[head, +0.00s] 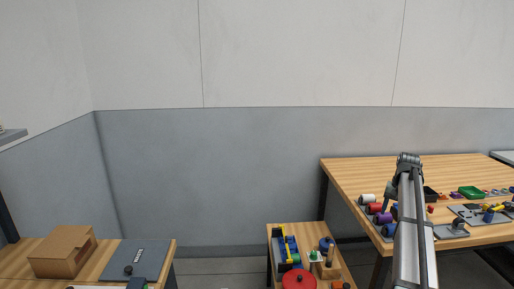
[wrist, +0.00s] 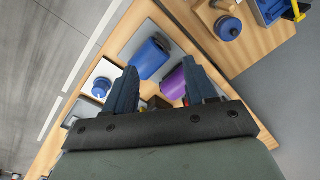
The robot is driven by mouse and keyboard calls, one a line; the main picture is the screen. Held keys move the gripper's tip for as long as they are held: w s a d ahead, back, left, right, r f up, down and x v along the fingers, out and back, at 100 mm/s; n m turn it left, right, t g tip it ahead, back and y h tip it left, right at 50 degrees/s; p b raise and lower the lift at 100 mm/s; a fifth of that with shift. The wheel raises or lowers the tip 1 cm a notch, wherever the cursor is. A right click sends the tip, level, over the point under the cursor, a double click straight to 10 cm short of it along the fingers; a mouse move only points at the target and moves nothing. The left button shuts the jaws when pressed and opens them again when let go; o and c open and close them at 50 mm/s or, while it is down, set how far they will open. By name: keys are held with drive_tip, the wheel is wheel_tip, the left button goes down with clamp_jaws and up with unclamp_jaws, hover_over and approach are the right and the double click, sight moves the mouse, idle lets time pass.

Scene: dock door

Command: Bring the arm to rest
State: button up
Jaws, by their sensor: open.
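My arm reaches up in the head view and bends down at its elbow to the left end of the right-hand table (head: 450,170). My gripper (wrist: 160,68) is open in the wrist view, its two dark blue fingers spread apart with nothing held between them. A blue cylinder (wrist: 151,58) and a purple cylinder (wrist: 174,84) lie beyond the fingertips. I cannot tell the exact height of the fingers above them. In the head view my gripper is small, beside the cylinders and partly hidden by my arm.
A white cylinder (head: 366,197) and other coloured parts lie near my gripper. A low bench with a red round lid (head: 299,281) is at centre, and a cardboard box (head: 62,255) at left. The table's back is clear.

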drive_tip(key=s+a+f+n+g, duration=0.1)
drive_tip(key=s+a+f+n, duration=0.15)
drive_tip(key=a+f, duration=1.3)
drive_tip(key=s+a+f+g, duration=0.1)
drive_tip(key=s+a+f, duration=0.25)
drive_tip(key=f, duration=0.35)
drive_tip(key=s+a+f+n, duration=0.1)
drive_tip(key=s+a+f, duration=0.2)
drive_tip(key=s+f, duration=0.3)
drive_tip(key=s+a+f+g, duration=0.1)
drive_tip(key=s+a+f, duration=0.2)
drive_tip(key=f, duration=0.5)
drive_tip(key=s+a+f+n+g, duration=0.1)
drive_tip(key=s+a+f, duration=0.3)
drive_tip(key=s, duration=0.8)
drive_tip(key=s+a+f+n+g, duration=0.1)
drive_tip(key=s+a+f, duration=0.4)
drive_tip(key=s, duration=0.8)
drive_tip(key=s+a+f+n+g, duration=0.1)
drive_tip(key=s+a+f+g, duration=0.1)
drive_tip(key=s+a+f, duration=0.3)
drive_tip(key=s+f, duration=0.4)
drive_tip(key=s, duration=0.4)
drive_tip(key=shift+s+n+h, duration=0.15)
drive_tip(key=shift+n+h, duration=0.15)
drive_tip(key=shift+n, duration=0.05)
